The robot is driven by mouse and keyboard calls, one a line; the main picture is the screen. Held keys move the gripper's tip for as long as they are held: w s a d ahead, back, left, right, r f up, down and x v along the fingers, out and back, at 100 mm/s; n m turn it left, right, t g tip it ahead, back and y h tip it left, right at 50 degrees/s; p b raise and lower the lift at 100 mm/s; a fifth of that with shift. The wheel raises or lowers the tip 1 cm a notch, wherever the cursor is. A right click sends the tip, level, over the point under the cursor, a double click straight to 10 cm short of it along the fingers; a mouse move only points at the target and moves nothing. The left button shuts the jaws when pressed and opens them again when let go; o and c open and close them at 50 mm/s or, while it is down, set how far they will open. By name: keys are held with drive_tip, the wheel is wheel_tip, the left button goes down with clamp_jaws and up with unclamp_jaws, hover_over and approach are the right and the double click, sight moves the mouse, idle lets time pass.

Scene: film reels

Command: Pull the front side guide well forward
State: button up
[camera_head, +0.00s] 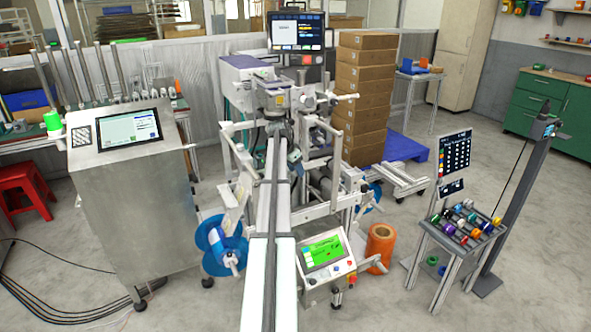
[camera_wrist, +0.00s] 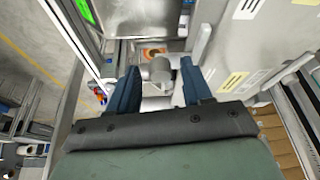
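In the wrist view my gripper (camera_wrist: 158,68) has its two dark blue fingers spread apart. A pale grey rounded part (camera_wrist: 161,71) shows between and beyond the fingertips, with gaps beside it; I cannot tell whether either finger touches it. In the head view the machine's long conveyor (camera_head: 270,230) runs from the bottom middle up to the labelling head, with pale side strips and a dark centre line. I cannot single out the front side guide for sure among the pale rails and brackets. My gripper cannot be made out clearly in the head view.
A green touch screen (camera_head: 325,250) and an orange roll (camera_head: 380,247) are right of the conveyor. A steel cabinet (camera_head: 130,200) stands left, a carton stack (camera_head: 364,90) behind. In the wrist view a metal rail (camera_wrist: 72,35) runs close along the left.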

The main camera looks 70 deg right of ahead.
clamp_jaws()
idle(0.3)
drive_tip(key=shift+s+a, duration=0.6)
drive_tip(key=shift+a, duration=0.05)
drive_tip(key=shift+o, duration=0.6)
unclamp_jaws()
drive_tip(key=v, duration=1.3)
drive_tip(key=shift+w+a+r, duration=0.15)
drive_tip(key=shift+r, duration=0.2)
